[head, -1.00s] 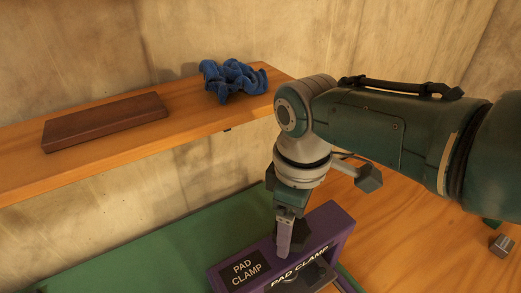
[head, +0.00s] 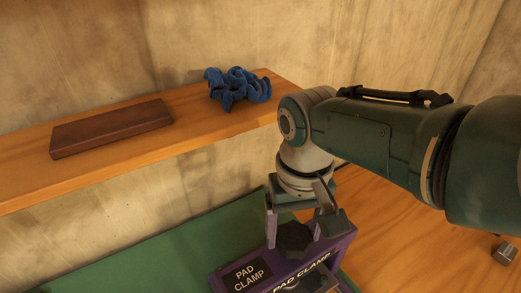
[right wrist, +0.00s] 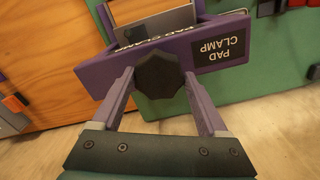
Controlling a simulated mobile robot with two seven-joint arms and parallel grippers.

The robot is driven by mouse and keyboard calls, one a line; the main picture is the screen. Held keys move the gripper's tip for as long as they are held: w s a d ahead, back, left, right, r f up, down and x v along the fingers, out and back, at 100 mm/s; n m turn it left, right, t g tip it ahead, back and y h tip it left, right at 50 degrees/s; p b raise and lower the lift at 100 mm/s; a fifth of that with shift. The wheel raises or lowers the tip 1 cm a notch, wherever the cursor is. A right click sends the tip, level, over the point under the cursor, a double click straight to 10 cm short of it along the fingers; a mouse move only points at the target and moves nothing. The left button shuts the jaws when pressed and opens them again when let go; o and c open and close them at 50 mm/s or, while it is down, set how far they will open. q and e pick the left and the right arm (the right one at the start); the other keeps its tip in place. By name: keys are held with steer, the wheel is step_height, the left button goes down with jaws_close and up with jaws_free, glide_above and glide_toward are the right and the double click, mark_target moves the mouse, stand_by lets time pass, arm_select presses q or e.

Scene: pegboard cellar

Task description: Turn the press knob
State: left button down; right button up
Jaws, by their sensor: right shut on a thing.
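The press, a purple box labelled PAD CLAMP (head: 252,275), stands at the bottom of the head view. It also shows at the top of the right wrist view (right wrist: 220,48). Its dark faceted knob (head: 295,238) sits on top and shows in the right wrist view (right wrist: 159,74) between the fingers. My right gripper (head: 296,232) is shut on the knob, one finger on each side, in the right wrist view too (right wrist: 162,92). My left gripper is in neither view.
A wooden shelf (head: 200,128) on the wall holds a brown block (head: 112,128) and a crumpled blue cloth (head: 238,88). The press stands by a green mat (head: 175,262) on a wooden bench (head: 400,235). A small grey block (head: 505,251) lies at the right.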

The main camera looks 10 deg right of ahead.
steer(key=m, duration=0.4)
steer(key=shift+a+r+m, duration=0.15)
steer(key=shift+m, duration=0.15)
steer(key=m, duration=0.3)
steer(key=shift+m, duration=0.4)
steer(key=m, duration=0.5)
steer(key=shift+m, duration=1.5)
steer(key=o, duration=1.1)
steer(key=shift+c, duration=0.2)
steer(key=shift+o, duration=1)
